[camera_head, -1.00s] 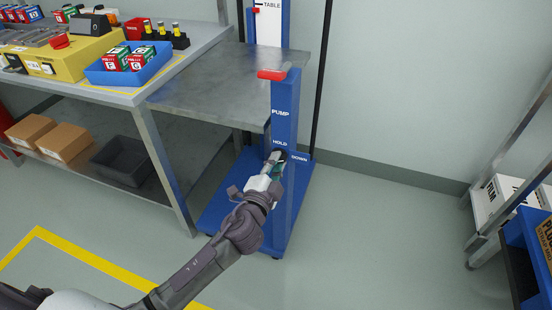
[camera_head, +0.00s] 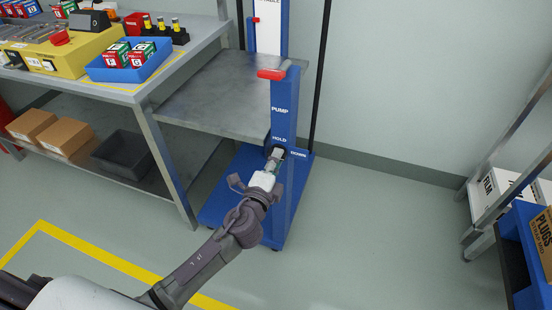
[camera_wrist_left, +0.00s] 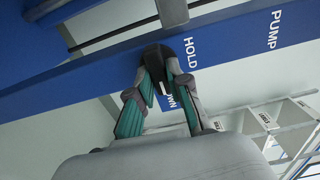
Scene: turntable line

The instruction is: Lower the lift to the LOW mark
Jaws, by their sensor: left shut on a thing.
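The lift stands right of the bench, with a blue post (camera_head: 284,100), a blue base (camera_head: 215,206) and a grey steel platform (camera_head: 225,95). The platform is a little below the bench top. A red pointer (camera_head: 254,20) sits below the TABLE mark (camera_head: 268,2) on the white scale; no LOW mark is visible. A red-ended pump handle (camera_head: 272,74) tops the post. My left gripper (camera_head: 274,160) is shut on the dark valve lever (camera_wrist_left: 153,55) beside the HOLD and DOWN labels; its fingers partly hide the lever and DOWN. My right gripper is not in view.
The bench (camera_head: 130,95) at left carries a blue bin (camera_head: 131,72) and a yellow unit (camera_head: 55,62); boxes and a dark tray (camera_head: 122,157) lie on its lower shelf. A rack (camera_head: 488,215) with boxes stands at far right. Floor between lift and rack is clear.

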